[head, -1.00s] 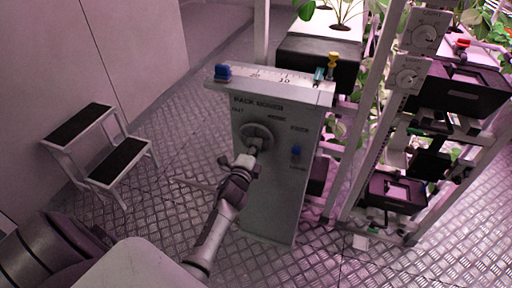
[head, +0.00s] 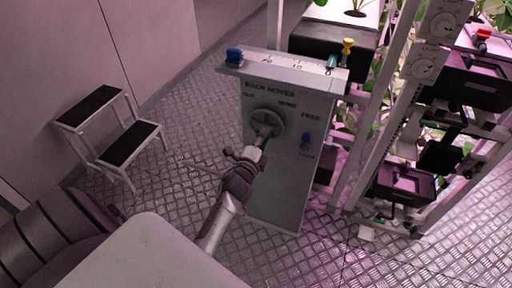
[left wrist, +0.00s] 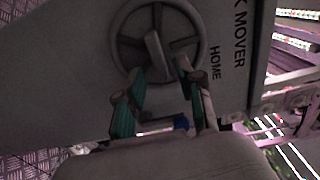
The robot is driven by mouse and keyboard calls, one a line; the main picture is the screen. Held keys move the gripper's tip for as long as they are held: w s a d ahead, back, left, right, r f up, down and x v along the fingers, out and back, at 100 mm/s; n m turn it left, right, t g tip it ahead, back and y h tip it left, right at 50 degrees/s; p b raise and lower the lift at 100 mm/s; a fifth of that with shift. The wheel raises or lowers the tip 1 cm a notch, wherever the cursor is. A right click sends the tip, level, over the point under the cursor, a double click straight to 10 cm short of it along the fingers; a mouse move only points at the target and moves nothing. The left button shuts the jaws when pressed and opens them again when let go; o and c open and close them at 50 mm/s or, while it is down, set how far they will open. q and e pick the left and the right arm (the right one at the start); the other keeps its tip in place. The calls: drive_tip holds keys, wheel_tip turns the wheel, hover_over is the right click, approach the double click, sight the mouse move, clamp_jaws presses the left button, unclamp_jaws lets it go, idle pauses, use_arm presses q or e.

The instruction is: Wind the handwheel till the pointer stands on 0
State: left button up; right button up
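The grey handwheel (head: 267,123) is on the front of the cabinet marked RACK MOVER (head: 275,185). In the left wrist view the wheel (left wrist: 118,38) shows its spokes and a handle (left wrist: 155,55) standing out towards me. My left gripper (head: 261,149) is at the wheel; in the left wrist view its teal-padded fingers (left wrist: 160,70) are spread, with the handle between and just beyond their tips. Whether they touch it I cannot tell. A teal pointer (head: 331,63) stands near the right end of the white scale (head: 290,66), right of the 10; its exact reading is too small. My right gripper is not in view.
A blue block (head: 234,56) sits at the scale's left end. Plant racks (head: 365,150) stand close on the right. A step stool (head: 110,130) stands left; metal floor lies clear between.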

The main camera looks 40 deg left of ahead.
use_arm(q)
drive_tip(key=v, duration=0.9)
drive_tip(key=shift+s, duration=0.2)
drive_tip(key=shift+d, duration=0.1)
drive_tip(key=s+d+f+n+g+h+p, duration=0.1)
drive_tip(key=s+d+f+n+g, duration=0.15)
drive_tip(key=f, duration=0.55)
drive_tip(key=s+d+f+n+g+h+p, duration=0.1)
drive_tip(key=d+f+g, duration=0.15)
drive_tip(key=f, duration=0.55)
drive_tip(key=s+d+f+n+g+h+p, duration=0.1)
drive_tip(key=s+d+f+n+g, duration=0.1)
drive_tip(key=s+f, duration=0.5)
drive_tip(key=s+d+f+n+g+h, duration=0.1)
drive_tip(key=s+d+f+n+g, duration=0.2)
drive_tip(key=f, duration=0.5)
drive_tip(key=s+f+n+g+p, duration=0.1)
drive_tip(key=s+f, duration=0.4)
drive_tip(key=s, duration=0.9)
drive_tip(key=s+f+n+g+p, duration=0.1)
drive_tip(key=s+f+n+g, duration=0.2)
drive_tip(key=s, duration=1.1)
wheel_tip(320, 180, down, 3)
drive_tip(key=g, duration=0.2)
drive_tip(key=shift+g, duration=0.3)
drive_tip(key=shift+w+n, duration=0.1)
drive_tip(key=shift+n, duration=0.15)
